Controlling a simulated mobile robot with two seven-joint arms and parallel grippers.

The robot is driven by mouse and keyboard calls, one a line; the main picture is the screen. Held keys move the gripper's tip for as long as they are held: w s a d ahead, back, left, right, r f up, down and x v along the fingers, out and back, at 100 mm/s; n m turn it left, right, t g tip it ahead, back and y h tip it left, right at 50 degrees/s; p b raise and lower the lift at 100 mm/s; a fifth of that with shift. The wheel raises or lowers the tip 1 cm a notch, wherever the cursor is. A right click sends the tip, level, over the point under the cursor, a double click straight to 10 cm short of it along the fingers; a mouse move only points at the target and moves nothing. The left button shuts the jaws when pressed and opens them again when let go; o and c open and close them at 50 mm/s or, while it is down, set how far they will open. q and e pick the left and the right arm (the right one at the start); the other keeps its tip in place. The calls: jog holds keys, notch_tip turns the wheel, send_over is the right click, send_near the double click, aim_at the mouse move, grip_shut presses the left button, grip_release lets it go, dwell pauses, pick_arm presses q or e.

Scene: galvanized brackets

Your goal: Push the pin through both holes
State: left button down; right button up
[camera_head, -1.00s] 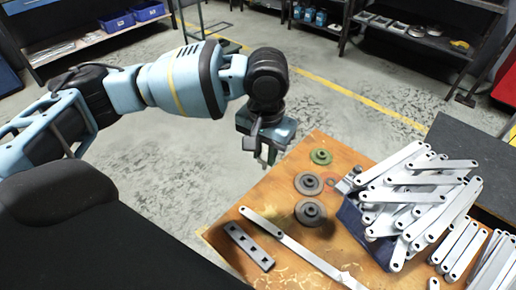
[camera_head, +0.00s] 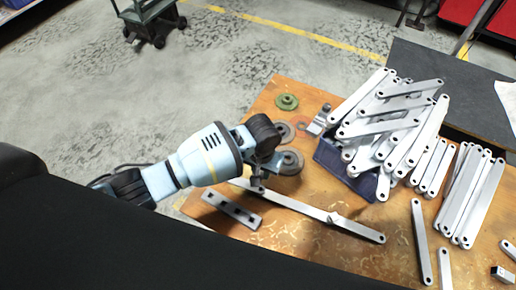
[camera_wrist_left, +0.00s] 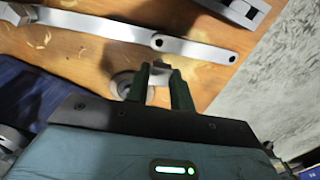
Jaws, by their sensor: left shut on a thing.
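My left gripper (camera_head: 257,187) is low over the wooden table, above the left end of a long flat galvanized bar (camera_head: 290,203). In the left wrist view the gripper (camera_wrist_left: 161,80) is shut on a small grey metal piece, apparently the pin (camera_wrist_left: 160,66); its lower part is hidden. The long bar (camera_wrist_left: 110,30) lies just beyond the fingertips there, with one hole near the fingers and one at its rounded end. The gripped piece looks apart from these holes. In the head view the bar has an overlapping joint near its right part. My right gripper is not in view.
A drilled grey block (camera_head: 231,208) lies left of the bar. A blue bin (camera_head: 335,160) is heaped with galvanized links (camera_head: 400,120). More loose links (camera_head: 470,195) lie at the right.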

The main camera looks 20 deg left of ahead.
pick_arm(q)
jog(key=shift+s+d+f, duration=0.15)
jog(key=shift+s+f, duration=0.2)
jog(key=shift+f, duration=0.3)
jog(key=shift+f+b, duration=1.1)
jog(key=shift+b, duration=0.15)
notch_tip(320, 180, down, 2)
jog(key=b, duration=0.2)
jog(key=shift+f+b, duration=0.1)
jog(key=shift+b, duration=0.25)
jog(key=shift+p, duration=0.35)
